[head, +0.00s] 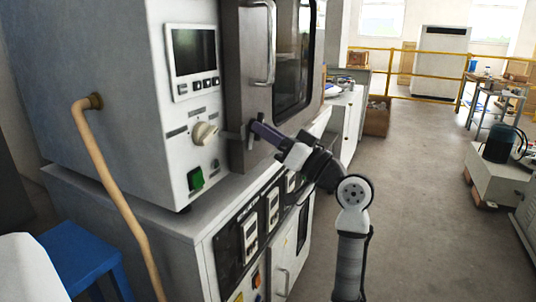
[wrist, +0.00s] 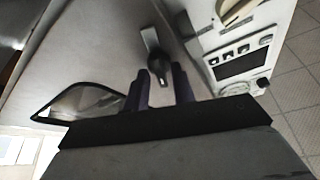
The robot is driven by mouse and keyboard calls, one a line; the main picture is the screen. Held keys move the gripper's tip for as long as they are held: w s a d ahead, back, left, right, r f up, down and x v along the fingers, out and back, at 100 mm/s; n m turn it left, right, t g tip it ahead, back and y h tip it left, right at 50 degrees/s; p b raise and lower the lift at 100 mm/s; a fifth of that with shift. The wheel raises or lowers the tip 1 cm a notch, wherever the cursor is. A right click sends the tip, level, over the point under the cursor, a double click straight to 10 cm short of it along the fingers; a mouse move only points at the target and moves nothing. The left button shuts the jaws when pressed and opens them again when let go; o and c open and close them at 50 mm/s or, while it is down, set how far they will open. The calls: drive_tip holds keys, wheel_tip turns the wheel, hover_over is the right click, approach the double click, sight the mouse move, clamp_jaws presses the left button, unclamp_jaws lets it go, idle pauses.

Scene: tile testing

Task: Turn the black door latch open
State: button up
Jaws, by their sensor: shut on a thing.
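The black door latch (head: 250,138) sits low on the left edge of the grey metal oven door (head: 243,50). In the head view it is mostly hidden behind the purple fingers of my gripper (head: 256,130). In the wrist view the dark end of the latch (wrist: 156,62) lies between the tips of my gripper (wrist: 160,76), with a finger on each side. My gripper is shut on the latch. The door looks closed, flush with the cabinet.
A chrome handle (head: 270,45) stands out from the door above the latch. A cream dial (head: 205,133) and a green switch (head: 196,179) are close to the left. A tan hose (head: 118,190) hangs at the cabinet's left. The floor (head: 420,220) to the right is open.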

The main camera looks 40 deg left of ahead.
drive_tip(key=shift+w+n+g+b, duration=0.1)
drive_tip(key=shift+n+g+b, duration=0.9)
drive_tip(key=shift+n, duration=0.55)
drive_tip(key=shift+w+n+g+b, duration=0.1)
drive_tip(key=shift+n+g+b, duration=0.6)
drive_tip(key=shift+n+b, duration=0.65)
drive_tip(key=shift+n, duration=0.3)
drive_tip(key=o, duration=0.7)
drive_tip(key=p+v, duration=0.1)
drive_tip(key=v, duration=1.2)
drive_tip(key=shift+w+d, duration=0.1)
drive_tip(key=shift+d, duration=0.3)
